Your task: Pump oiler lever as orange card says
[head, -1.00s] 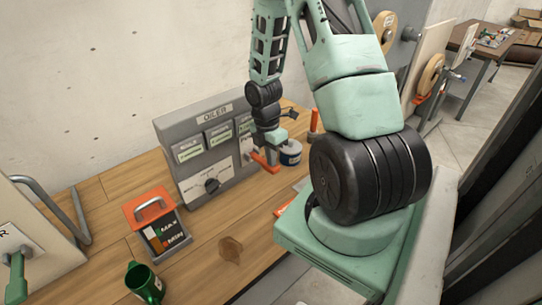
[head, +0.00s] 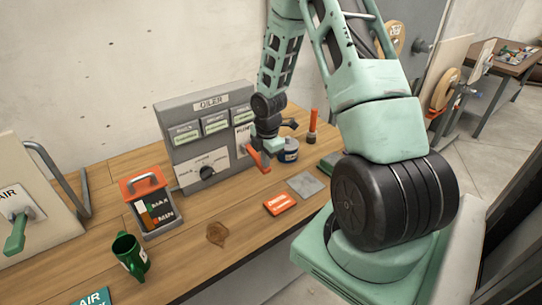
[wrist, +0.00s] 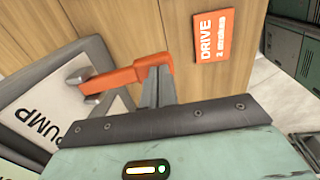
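The grey oiler panel (head: 212,135) stands at the back of the wooden bench. Its orange pump lever (head: 257,160) sticks out at the lower right; it also shows in the wrist view (wrist: 125,76), beside the white PUMP plate (wrist: 45,115). My gripper (head: 264,150) is at the lever's free end. In the wrist view its two grey fingers (wrist: 158,80) are close together and overlap that end; whether they pinch it is unclear. The orange card (head: 280,204) lies flat on the bench; in the wrist view (wrist: 214,35) it reads DRIVE, with a smaller line that looks like "2 strokes".
An orange-topped MAX/MIN reservoir (head: 151,204), a green mug (head: 130,255), a brown stain (head: 216,233) and a grey plate (head: 305,185) are on the bench. An AIR panel with a green handle (head: 17,235) is at left.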

